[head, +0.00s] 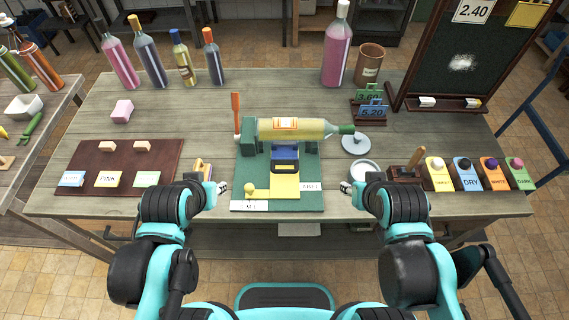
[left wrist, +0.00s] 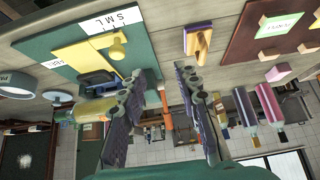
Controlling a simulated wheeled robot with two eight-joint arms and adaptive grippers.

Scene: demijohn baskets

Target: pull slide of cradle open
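The cradle is a green board (head: 310,165) with green end blocks and an orange upright handle (head: 236,112). A yellow-green bottle (head: 265,128) with a green neck lies across it. In front of the bottle are a blue block (head: 285,155) and a yellow L-shaped slide (head: 284,190) with a round yellow knob (head: 250,188). The slide (left wrist: 80,57) and knob (left wrist: 117,47) also show in the left wrist view. My left gripper (head: 222,187) is left of the board, its fingers (left wrist: 160,72) apart and empty. My right gripper (head: 345,187) is right of the board; its opening is too small to judge.
A white strip marked S M L (head: 249,205) lies along the board's front edge. A wooden-handled tool (head: 203,169) lies near my left gripper. A brown card board (head: 118,165) is further left. A round jar (head: 364,171) and coloured label blocks (head: 466,174) stand right.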

